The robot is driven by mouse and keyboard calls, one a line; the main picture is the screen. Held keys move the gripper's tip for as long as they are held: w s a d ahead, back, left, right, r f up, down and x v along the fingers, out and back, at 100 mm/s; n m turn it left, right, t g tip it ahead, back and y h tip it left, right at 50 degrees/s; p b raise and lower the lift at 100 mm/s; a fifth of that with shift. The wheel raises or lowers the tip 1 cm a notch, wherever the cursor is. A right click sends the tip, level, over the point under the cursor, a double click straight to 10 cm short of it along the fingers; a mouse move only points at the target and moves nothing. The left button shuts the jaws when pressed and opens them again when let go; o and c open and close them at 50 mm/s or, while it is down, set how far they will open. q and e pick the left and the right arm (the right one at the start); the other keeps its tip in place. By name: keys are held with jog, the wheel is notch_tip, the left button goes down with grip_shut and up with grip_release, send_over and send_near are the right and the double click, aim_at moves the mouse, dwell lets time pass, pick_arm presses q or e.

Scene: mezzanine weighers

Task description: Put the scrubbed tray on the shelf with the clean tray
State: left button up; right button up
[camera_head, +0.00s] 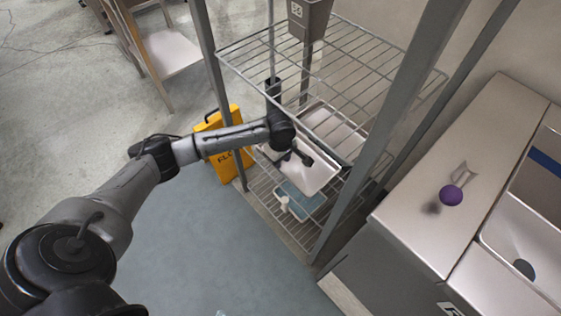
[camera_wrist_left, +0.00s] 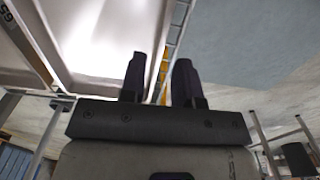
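A pale tray (camera_head: 318,178) is at the wire rack's middle level, under my left gripper (camera_head: 298,158). A second pale tray (camera_head: 338,128) lies just behind it, seen partly through the top wire shelf (camera_head: 360,72). I cannot tell which one is the scrubbed tray. In the left wrist view a pale tray (camera_wrist_left: 105,35) fills the upper left, and its rim runs close to the fingers. The left gripper's two dark fingers (camera_wrist_left: 160,80) stand apart with a gap between them. Whether the rim lies between them is unclear. My right gripper is out of view.
Grey rack posts (camera_head: 385,125) stand close around the trays. A blue tray (camera_head: 303,200) with a white item sits on the lower shelf. A steel counter (camera_head: 420,205) with a purple ball (camera_head: 451,195) is at right.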

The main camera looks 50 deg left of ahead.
pick_arm(q)
notch_tip(320, 180, up, 6)
jog(key=p, duration=0.3)
jog(key=s+d+f+m+t+h, duration=0.1)
jog(key=s+d+f+m, duration=0.3)
jog(key=s+d+m, duration=0.25)
jog(key=s+d+f+m+h, duration=0.1)
jog(key=s+d+f+m, duration=0.2)
jog(key=s+d+m, duration=0.4)
jog(key=s+r+m+t+y, duration=0.1)
jog(key=s+m, duration=0.5)
jog(key=s, duration=0.8)
jog(key=shift+s+d+r+t+y, duration=0.25)
jog(key=shift+d+r+t+y, duration=0.2)
jog(key=shift+r+t, duration=0.35)
jog(key=shift+r, duration=0.1)
